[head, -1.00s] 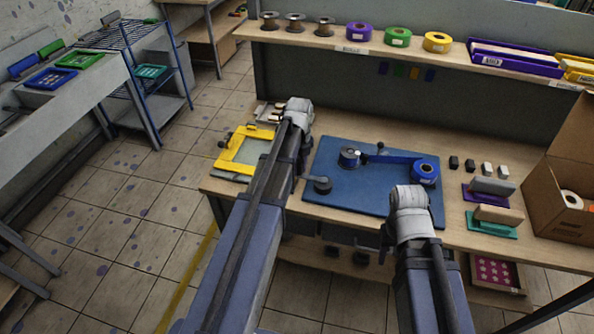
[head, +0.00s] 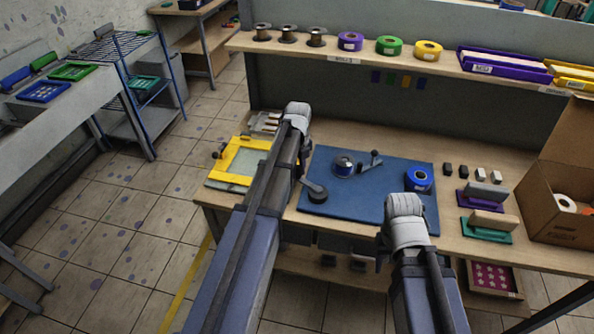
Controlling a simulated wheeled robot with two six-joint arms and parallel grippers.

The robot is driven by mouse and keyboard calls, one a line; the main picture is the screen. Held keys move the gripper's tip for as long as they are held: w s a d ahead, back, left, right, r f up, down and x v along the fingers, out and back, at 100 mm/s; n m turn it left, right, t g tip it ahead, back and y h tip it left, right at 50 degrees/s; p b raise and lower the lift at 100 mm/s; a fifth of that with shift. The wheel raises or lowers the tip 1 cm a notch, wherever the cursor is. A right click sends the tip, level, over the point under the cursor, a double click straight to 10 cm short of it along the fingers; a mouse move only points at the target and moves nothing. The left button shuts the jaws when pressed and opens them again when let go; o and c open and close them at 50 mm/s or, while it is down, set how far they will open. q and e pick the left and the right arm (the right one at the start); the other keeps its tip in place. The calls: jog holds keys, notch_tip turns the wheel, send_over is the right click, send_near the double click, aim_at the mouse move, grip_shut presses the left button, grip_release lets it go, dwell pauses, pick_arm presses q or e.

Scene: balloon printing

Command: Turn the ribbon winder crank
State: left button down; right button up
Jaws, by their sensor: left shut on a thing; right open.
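The ribbon winder is a blue board (head: 350,205) on the bench. Its dark crank (head: 317,192) is at the board's left, with its arm running under my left arm.
A yellow frame (head: 236,160) lies left of the board. Small blocks (head: 464,171) and two stamps (head: 486,226) stand right of it, beside an open cardboard box (head: 552,200). A shelf above holds spools, ribbon rolls (head: 389,46) and trays.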

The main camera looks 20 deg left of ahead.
pick_arm(q)
jog(key=shift+d, duration=0.2)
jog(key=c, duration=0.7)
grip_release()
jog(key=shift+o, duration=0.2)
jog(key=shift+r, duration=0.1)
jog(key=shift+a+r+p, duration=0.1)
jog(key=shift+r+p, duration=0.45)
jog(key=shift+p, duration=0.1)
notch_tip(320, 180, up, 7)
jog(key=p, duration=0.6)
jog(key=shift+f+p, duration=0.2)
jog(key=shift+p, duration=0.1)
jog(key=shift+f, duration=0.1)
